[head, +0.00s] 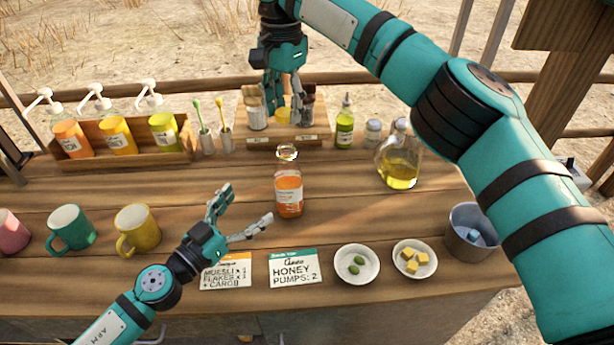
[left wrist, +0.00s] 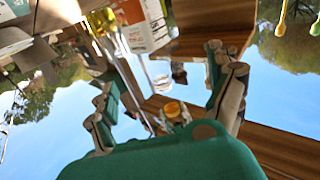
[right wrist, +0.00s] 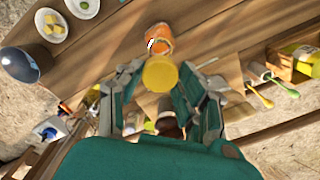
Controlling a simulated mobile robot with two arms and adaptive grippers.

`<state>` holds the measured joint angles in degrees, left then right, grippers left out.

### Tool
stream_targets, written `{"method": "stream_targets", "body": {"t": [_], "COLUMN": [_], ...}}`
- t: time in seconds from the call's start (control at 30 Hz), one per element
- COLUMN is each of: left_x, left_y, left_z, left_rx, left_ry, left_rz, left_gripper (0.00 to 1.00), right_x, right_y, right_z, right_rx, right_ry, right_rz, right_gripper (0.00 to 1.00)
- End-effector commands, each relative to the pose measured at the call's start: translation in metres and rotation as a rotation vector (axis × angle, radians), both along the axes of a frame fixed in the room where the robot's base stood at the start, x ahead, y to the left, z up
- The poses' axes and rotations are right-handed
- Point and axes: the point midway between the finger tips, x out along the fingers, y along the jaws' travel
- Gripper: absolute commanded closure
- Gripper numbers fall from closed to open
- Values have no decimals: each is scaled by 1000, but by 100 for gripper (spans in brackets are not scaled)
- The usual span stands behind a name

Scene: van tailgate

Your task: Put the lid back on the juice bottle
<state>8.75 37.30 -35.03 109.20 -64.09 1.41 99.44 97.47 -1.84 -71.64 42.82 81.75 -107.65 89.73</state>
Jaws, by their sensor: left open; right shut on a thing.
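The juice bottle (head: 289,196), clear with an orange label, stands upright and uncapped on the counter. Its neck (head: 287,153) is bare. It also shows in the right wrist view (right wrist: 160,36), and inverted in the left wrist view (left wrist: 143,22). The yellow lid (right wrist: 160,74) is held in my right gripper (head: 284,108), behind and above the bottle in the head view, apart from its neck. The lid shows between the fingers in the left wrist view too (left wrist: 174,109). My left gripper (head: 245,208) is open and empty, just left of the bottle, its fingers pointing towards it.
Mugs (head: 138,230) stand at the left, with a pump-bottle rack (head: 120,150) behind. An oil jug (head: 399,170) and green bottle (head: 345,125) stand right of the juice. Cards (head: 293,267), small plates (head: 357,264) and a metal pail (head: 470,234) line the front.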

Motion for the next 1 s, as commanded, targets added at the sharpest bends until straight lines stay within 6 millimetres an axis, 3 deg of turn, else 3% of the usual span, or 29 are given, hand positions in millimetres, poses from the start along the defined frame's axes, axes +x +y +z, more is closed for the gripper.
{"method": "stream_targets", "body": {"t": [0.17,0.57,0.73,1.0], "left_x": [-2,0,14,51], "left_y": [-4,-7,-21,-58], "left_z": [-10,-10,-10,-10], "left_rx": [33,31,32,30], "left_ry": [33,35,32,32], "left_rz": [-75,-79,-78,-78], "left_gripper": [10,10,10,10], "right_x": [-1,0,0,0], "right_y": [2,1,1,1], "right_z": [1,0,0,0], "right_rx": [1,0,1,1], "right_ry": [-1,0,-1,-1], "right_rz": [4,3,3,3], "right_gripper": [72,72,72,72]}}
